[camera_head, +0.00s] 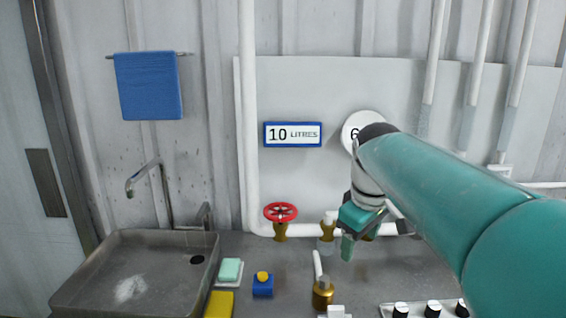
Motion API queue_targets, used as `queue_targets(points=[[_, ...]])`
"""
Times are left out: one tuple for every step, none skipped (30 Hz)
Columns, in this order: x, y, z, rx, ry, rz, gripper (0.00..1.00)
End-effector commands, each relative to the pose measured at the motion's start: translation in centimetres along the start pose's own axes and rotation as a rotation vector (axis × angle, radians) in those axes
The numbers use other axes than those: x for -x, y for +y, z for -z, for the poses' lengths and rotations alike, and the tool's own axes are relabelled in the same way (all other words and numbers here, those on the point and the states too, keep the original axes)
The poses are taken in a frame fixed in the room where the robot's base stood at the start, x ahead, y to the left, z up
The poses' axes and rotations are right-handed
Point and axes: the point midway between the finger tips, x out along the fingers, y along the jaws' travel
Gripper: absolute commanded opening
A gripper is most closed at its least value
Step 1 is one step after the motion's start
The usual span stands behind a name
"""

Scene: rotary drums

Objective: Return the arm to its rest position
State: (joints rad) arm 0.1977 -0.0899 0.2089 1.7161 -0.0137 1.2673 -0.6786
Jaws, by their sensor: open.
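My teal arm (445,200) reaches in from the lower right. It partly covers a round white dial marked with a 6 on the back panel. My gripper (347,247) hangs at the end of the arm, pointing down above the counter. It is open, with nothing seen between its fingers. It is in front of the white pipe and brass fittings, to the right of a red valve wheel (281,212). The arm hides part of the pipework and counter behind it.
A metal sink (90,277) with a tap (150,178) is at left. A soap (230,270), yellow sponge (219,304), blue button box (263,288) and brass valve (323,294) stand on the counter. Black knobs (433,309) are at lower right. A sign (293,134) and blue towel (148,86) hang behind.

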Motion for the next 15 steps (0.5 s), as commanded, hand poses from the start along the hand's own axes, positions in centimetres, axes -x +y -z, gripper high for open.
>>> queue_targets(points=[[0.2, -1.4, -1.4, -0.05, 0.011, -0.02, 0.65], [0.2, -2.1, -2.1, -0.082, 0.018, -0.029, 0.65], [0.2, -2.9, -3.2, -0.127, 0.029, -0.041, 0.65], [0.1, -3.5, -4.0, -0.161, 0.039, -0.05, 0.65], [0.0, -4.2, -4.8, -0.194, 0.049, -0.057, 0.65], [-0.2, -5.0, -5.9, -0.24, 0.063, -0.065, 0.65], [-0.4, -5.7, -6.7, -0.273, 0.075, -0.071, 0.65], [-0.7, -6.3, -7.5, -0.306, 0.086, -0.075, 0.65], [-1.1, -7.1, -8.7, -0.353, 0.103, -0.08, 0.65], [-1.4, -7.8, -9.5, -0.387, 0.116, -0.082, 0.65], [-1.7, -8.4, -10.3, -0.42, 0.13, -0.084, 0.65], [-2.2, -9.2, -11.4, -0.467, 0.149, -0.084, 0.65], [-2.6, -9.8, -12.2, -0.499, 0.162, -0.083, 0.65], [-3.0, -10.4, -12.9, -0.529, 0.176, -0.082, 0.65], [-3.6, -11.0, -13.8, -0.568, 0.192, -0.079, 0.65]])
